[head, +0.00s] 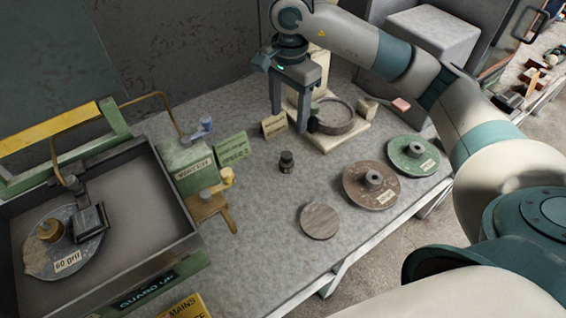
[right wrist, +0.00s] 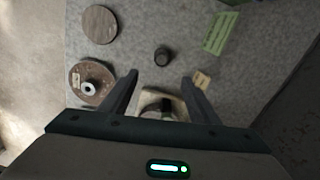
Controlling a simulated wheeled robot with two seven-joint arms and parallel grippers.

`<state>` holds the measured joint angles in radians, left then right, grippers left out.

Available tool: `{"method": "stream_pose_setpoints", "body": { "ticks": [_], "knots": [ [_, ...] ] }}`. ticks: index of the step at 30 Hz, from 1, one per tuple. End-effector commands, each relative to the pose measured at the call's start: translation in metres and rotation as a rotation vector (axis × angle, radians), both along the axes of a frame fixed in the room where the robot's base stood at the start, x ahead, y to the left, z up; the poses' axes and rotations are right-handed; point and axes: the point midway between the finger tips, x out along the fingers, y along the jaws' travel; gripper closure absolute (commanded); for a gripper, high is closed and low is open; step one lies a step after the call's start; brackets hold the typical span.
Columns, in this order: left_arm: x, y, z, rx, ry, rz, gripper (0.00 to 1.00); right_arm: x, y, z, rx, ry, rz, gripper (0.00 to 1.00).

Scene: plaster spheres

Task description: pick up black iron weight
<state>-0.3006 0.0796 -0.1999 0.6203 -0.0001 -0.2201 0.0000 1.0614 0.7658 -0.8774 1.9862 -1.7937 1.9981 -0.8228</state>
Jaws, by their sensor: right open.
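The black iron weight (head: 287,161) is a small dark knobbed cylinder standing upright on the grey table, left of the brown disc. It also shows in the right wrist view (right wrist: 161,56), beyond the fingertips and roughly between their lines. My right gripper (head: 289,122) is open and empty, above the table and behind the weight, close to a cream stand. In the right wrist view its two fingers (right wrist: 160,78) are spread wide with the weight apart from them. My left gripper is not in view.
A cream stand with a round dish (head: 334,117) sits below my right gripper. A brown disc (head: 371,185), a green disc (head: 413,155) and a plain grey disc (head: 320,221) lie to the right. A grinding machine (head: 110,220) fills the left. Table around the weight is clear.

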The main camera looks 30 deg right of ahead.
Motion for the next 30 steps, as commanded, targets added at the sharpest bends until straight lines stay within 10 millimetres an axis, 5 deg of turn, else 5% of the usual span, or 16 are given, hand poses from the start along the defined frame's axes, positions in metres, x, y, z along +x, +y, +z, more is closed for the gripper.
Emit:
{"method": "stream_pose_setpoints", "body": {
  "ticks": [17, 30],
  "knots": [
    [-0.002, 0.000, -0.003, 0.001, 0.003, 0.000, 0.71, 0.000, 0.000, -0.010, -0.001, 0.002, 0.000, 0.44],
    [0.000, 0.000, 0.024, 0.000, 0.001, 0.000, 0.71, -0.001, 0.000, -0.072, 0.000, 0.006, -0.002, 0.44]
  ]
}}
